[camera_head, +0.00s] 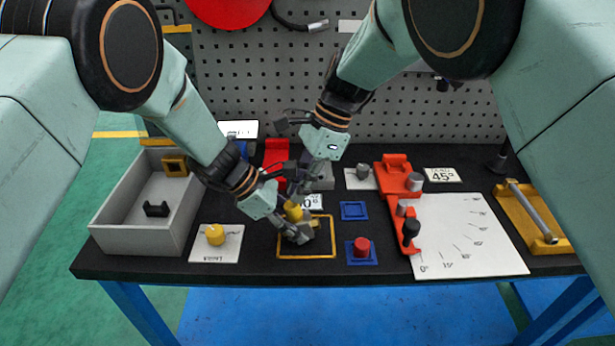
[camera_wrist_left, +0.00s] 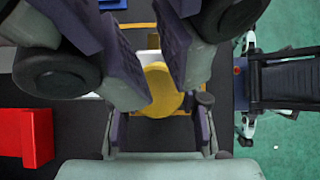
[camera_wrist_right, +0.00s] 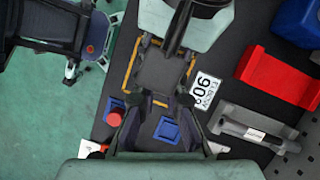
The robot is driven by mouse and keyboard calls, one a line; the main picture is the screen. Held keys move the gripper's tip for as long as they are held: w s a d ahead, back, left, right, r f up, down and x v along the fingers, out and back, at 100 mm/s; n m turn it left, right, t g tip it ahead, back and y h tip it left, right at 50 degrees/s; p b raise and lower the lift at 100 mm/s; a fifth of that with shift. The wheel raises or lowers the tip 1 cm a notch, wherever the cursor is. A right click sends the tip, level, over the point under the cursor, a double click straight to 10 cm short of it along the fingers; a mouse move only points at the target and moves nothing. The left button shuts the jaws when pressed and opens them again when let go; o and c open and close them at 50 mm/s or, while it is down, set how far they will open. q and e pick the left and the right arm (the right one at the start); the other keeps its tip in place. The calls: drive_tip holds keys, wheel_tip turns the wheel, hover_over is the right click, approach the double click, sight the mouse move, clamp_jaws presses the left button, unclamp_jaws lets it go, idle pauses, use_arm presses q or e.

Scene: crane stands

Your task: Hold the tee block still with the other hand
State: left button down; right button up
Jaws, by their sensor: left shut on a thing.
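A yellow rounded piece (camera_head: 293,211) stands at the back left of the yellow square outline (camera_head: 334,243) on the black bench. My left gripper (camera_head: 296,233) is low at this piece and shut on it. I cannot tell the tee block's full shape; the grippers cover that spot. My right gripper (camera_head: 296,188) is just above and behind, close to the left one. In the right wrist view its fingers (camera_wrist_right: 160,125) are apart with nothing between them.
A grey bin (camera_head: 112,217) stands at the left, beside a white card (camera_head: 215,250) with a yellow knob (camera_head: 215,234). A red plug (camera_head: 361,246) and an empty blue square (camera_head: 354,210) are right of the outline. A red fixture (camera_head: 394,172) and an angle board (camera_head: 465,235) stand further right.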

sight(293, 209)
drive_tip(key=o, duration=0.6)
drive_tip(key=d+r+m+t+y, duration=0.1)
drive_tip(key=d+r+m+y, duration=0.1)
drive_tip(key=d+r+m, duration=0.3)
drive_tip(key=shift+w+d+r+m, duration=0.3)
drive_tip(key=shift+d+r, duration=0.1)
drive_tip(key=shift+r, duration=0.25)
drive_tip(key=shift+o, duration=1.5)
drive_tip(key=x, duration=1.1)
drive_tip(key=shift+a+f, duration=0.3)
clamp_jaws()
drive_tip(key=shift+r, duration=0.1)
drive_tip(key=shift+a, duration=0.1)
drive_tip(key=shift+w+n+g, duration=0.1)
drive_tip(key=shift+n+g, duration=0.5)
